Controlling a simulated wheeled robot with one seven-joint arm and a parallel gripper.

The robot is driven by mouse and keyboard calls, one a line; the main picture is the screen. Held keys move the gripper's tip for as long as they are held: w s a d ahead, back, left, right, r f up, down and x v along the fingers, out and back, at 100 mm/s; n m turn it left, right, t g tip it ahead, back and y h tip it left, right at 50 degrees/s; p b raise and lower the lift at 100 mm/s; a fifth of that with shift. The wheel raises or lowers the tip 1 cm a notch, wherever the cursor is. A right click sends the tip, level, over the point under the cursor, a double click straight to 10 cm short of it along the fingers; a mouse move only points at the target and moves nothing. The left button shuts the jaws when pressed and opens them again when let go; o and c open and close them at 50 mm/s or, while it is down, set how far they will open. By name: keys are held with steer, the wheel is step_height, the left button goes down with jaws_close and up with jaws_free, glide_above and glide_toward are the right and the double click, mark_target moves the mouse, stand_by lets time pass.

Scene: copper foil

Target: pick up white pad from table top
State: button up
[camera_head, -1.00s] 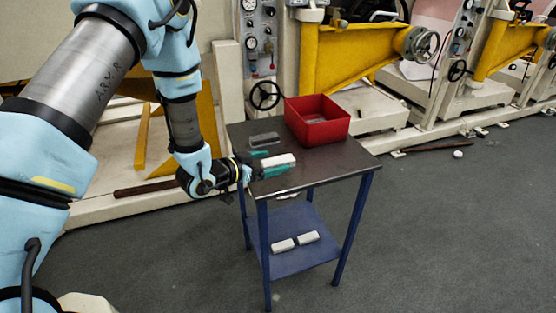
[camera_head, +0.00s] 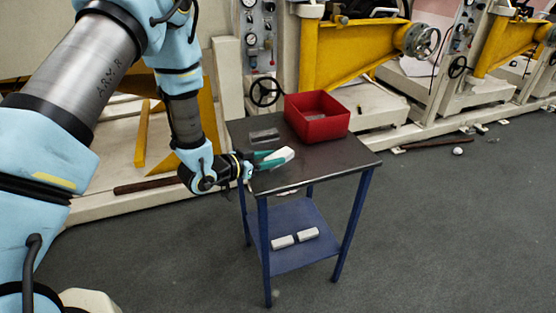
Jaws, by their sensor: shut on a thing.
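The white pad (camera_head: 281,156) is between the green-tipped fingers of my gripper (camera_head: 268,160), at the front left part of the dark table top (camera_head: 320,166). My gripper is shut on the pad, reaching in from the left. The pad looks tilted, its right end pointing up and to the right. Whether it is clear of the table top is hard to tell. The fingers hide part of it.
A red open box (camera_head: 318,127) stands at the back of the table. A clear or grey flat item (camera_head: 264,135) lies left of it. The table's right front part is bare.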

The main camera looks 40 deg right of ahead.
jaws_close()
steer(key=shift+r, duration=0.1)
